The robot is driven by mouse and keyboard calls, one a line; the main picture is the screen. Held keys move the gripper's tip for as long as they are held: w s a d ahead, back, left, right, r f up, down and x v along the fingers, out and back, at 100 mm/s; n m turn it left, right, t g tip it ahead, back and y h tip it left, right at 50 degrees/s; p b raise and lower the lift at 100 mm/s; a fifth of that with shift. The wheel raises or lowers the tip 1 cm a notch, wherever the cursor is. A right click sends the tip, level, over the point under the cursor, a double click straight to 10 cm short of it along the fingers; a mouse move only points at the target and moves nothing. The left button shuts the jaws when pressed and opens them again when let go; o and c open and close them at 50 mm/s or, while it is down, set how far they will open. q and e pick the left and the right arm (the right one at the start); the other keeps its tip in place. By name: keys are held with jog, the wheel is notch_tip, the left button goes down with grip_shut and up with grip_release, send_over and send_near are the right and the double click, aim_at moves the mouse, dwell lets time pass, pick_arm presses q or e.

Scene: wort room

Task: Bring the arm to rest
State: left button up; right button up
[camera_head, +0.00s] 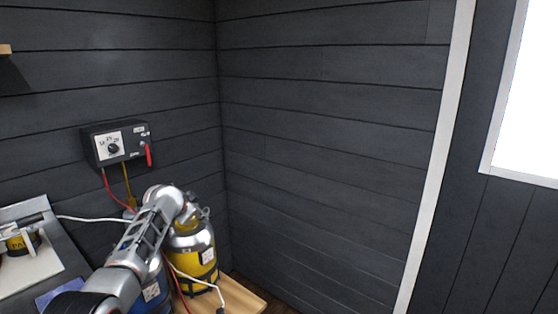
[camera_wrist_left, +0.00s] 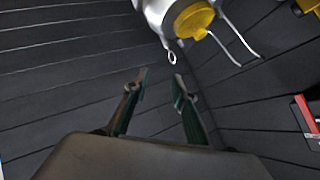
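My left arm (camera_head: 145,235) comes in from the bottom left in the head view and reaches up in front of a yellow-and-silver vessel (camera_head: 203,258). Its gripper is not clearly visible there. In the left wrist view my left gripper (camera_wrist_left: 161,80) has its two fingers apart, with only dark wall planks seen between them. A silver body with a yellow cap (camera_wrist_left: 194,19) and a small ring hangs into the top of that view, beyond the fingertips. I cannot tell whether the fingers are near it in depth. My right gripper is in neither view.
A black control box (camera_head: 118,144) with a dial and red handle is on the left wall, with cables below. A blue vessel (camera_head: 155,293) is partly hidden behind my arm. A wooden bench top (camera_head: 243,297) is below. The right wall is bare.

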pick_arm(q)
jog(key=s+f+n+p, duration=0.1)
jog(key=s+f+n, duration=0.1)
jog(key=s+f, duration=2.25)
jog(key=s+d+f+n+p, duration=0.1)
jog(key=s+f, duration=0.2)
jog(key=s, duration=0.4)
jog(key=s+d+f, duration=0.2)
jog(key=s+f, duration=0.1)
jog(key=s, duration=0.5)
jog(key=s+d+r, duration=0.1)
jog(key=s+d, duration=0.1)
jog(key=s, duration=0.7)
jog(key=s+d+r+n+h, duration=0.1)
jog(key=s+d+r, duration=0.1)
jog(key=s, duration=0.8)
jog(key=shift+d+r+n+h+p, duration=0.15)
jog(key=shift+d+n+h+p, duration=0.15)
jog(key=shift+d+p, duration=0.1)
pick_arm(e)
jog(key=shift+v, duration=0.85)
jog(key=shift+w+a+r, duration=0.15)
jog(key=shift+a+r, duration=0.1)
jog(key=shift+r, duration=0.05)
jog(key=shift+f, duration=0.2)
